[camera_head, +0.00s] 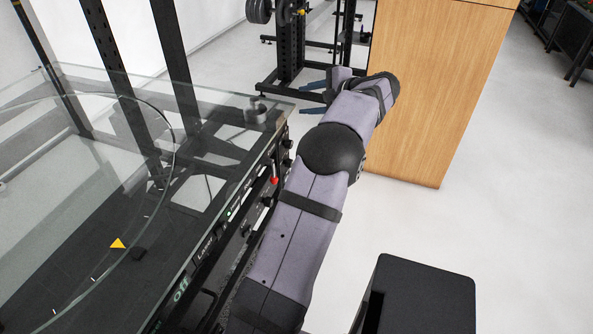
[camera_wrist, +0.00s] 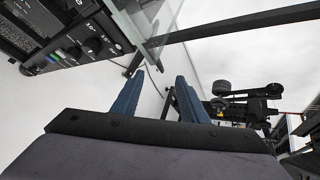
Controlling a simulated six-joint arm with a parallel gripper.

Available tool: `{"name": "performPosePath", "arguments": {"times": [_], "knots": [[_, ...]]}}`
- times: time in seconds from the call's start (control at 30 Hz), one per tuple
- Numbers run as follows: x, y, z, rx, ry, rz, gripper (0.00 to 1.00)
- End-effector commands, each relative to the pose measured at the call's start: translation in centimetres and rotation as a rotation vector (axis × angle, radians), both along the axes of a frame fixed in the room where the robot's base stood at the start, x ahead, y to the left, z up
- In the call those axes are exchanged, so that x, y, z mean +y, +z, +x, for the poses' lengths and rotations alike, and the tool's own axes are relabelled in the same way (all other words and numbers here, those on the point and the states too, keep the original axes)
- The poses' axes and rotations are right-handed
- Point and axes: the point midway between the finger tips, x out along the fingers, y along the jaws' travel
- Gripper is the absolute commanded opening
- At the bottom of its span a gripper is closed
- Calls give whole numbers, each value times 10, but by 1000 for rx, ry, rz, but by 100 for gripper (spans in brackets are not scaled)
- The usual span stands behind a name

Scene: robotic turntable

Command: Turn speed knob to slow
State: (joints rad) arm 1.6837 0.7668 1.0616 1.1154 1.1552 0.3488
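The turntable's control panel shows at the upper left of the wrist view, with a few dark round knobs (camera_wrist: 93,46) and small white markings. In the head view the same panel (camera_head: 232,212) runs along the machine's right side, with dark knobs (camera_head: 287,144) near its far end and a red-tipped switch (camera_head: 274,180). I cannot tell which knob is the speed knob, nor read its setting. My gripper (camera_wrist: 160,76) is open and empty, with two blue fingers apart. In the head view my gripper (camera_head: 303,97) is beyond the panel's far end, apart from the knobs.
A glass top (camera_head: 215,130) covers the machine, with a dark round piece (camera_head: 256,112) at its far corner. A wooden cabinet (camera_head: 440,80) stands behind my arm. A weight rack (camera_head: 290,45) stands at the back.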

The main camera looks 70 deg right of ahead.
Motion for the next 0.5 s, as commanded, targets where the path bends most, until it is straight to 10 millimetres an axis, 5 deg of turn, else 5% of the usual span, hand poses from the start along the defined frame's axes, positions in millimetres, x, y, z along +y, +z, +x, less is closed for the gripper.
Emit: {"name": "performPosePath", "arguments": {"times": [0.03,0.2,0.33,0.5], "knots": [[8,-33,-12,-43,-21,108,40],[45,-109,-40,-212,-83,486,40],[69,-140,-54,-313,-116,700,40],[82,-152,-60,-366,-132,815,40]]}}
